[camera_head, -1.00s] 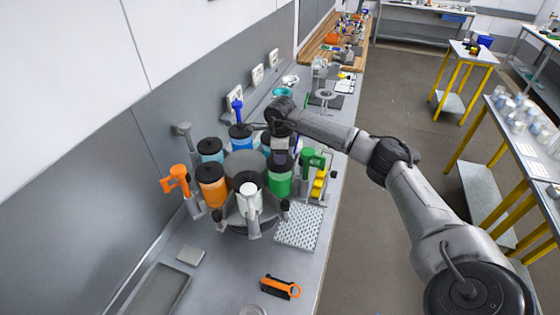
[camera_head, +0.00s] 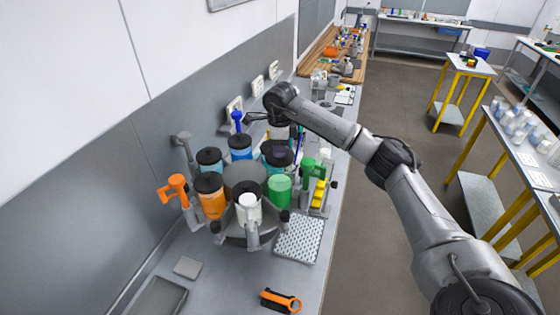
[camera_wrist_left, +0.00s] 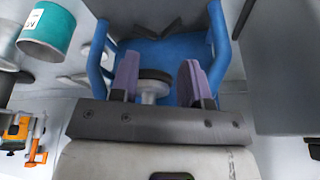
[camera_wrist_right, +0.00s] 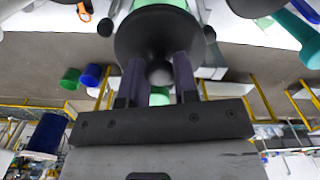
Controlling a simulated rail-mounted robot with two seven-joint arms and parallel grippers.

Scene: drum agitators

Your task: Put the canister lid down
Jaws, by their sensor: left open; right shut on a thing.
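The canister lid is a black disc with a round knob, filling the upper middle of the right wrist view (camera_wrist_right: 158,32). My right gripper (camera_wrist_right: 158,78) is shut on its knob. In the head view the lid (camera_head: 278,155) hangs under my right gripper (camera_head: 279,138), behind the green canister (camera_head: 279,189). Whether it touches anything there is unclear. In the left wrist view my left gripper (camera_wrist_left: 156,85) is open, its purple fingers either side of a dark-topped knob (camera_wrist_left: 152,84). My left arm is not in the head view.
Orange (camera_head: 211,203), blue (camera_head: 240,148) and white (camera_head: 249,208) canisters crowd around a grey round hub (camera_head: 245,178). A perforated pale plate (camera_head: 299,238) lies right of them. An orange-handled tool (camera_head: 280,301) lies in front. Bare bench (camera_head: 225,285) shows at front left.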

